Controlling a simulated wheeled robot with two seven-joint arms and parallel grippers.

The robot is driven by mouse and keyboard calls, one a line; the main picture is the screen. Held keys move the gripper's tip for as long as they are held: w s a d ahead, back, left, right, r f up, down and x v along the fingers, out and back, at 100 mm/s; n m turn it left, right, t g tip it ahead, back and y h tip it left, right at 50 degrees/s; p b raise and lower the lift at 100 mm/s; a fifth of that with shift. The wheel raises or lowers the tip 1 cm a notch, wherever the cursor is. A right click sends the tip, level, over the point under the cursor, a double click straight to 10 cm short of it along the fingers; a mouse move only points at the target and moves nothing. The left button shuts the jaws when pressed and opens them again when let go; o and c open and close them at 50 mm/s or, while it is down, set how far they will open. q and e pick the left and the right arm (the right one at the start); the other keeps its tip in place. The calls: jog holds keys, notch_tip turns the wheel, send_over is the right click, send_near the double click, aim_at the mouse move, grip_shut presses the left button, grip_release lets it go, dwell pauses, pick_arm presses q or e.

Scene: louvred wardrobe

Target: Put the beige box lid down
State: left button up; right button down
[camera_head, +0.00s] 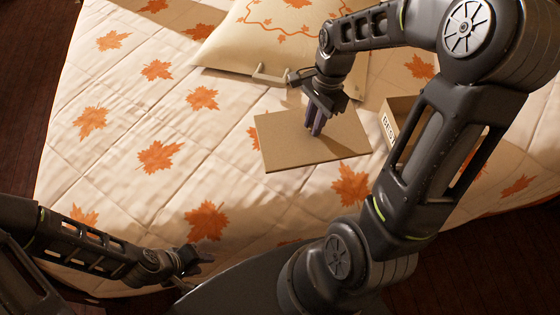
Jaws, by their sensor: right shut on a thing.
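The beige box lid (282,148) is a flat tan rectangle over the bed's quilt, lying roughly level. I cannot tell whether its underside touches the quilt. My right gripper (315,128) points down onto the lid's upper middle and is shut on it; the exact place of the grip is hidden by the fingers. A beige open box (399,104) with dark lettering on its side stands just right of the lid, partly hidden behind my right arm. My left gripper (192,262) hangs low near the bed's front edge, empty and away from the lid; its finger opening is unclear.
The bed (120,120) has a cream quilt with orange maple leaves. A matching pillow (245,40) lies behind the lid, with a small pale bar-shaped object (268,77) at its front edge. The quilt left of the lid is clear. Dark floor (30,130) borders the bed.

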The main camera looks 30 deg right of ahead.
aim_at(311, 138)
jog(key=shift+w+a+f, duration=0.1)
jog(key=shift+a, duration=0.15)
jog(key=shift+d, duration=0.1)
jog(key=shift+f, duration=3.15)
jog(key=shift+f, duration=1.85)
jog(key=shift+f, duration=0.1)
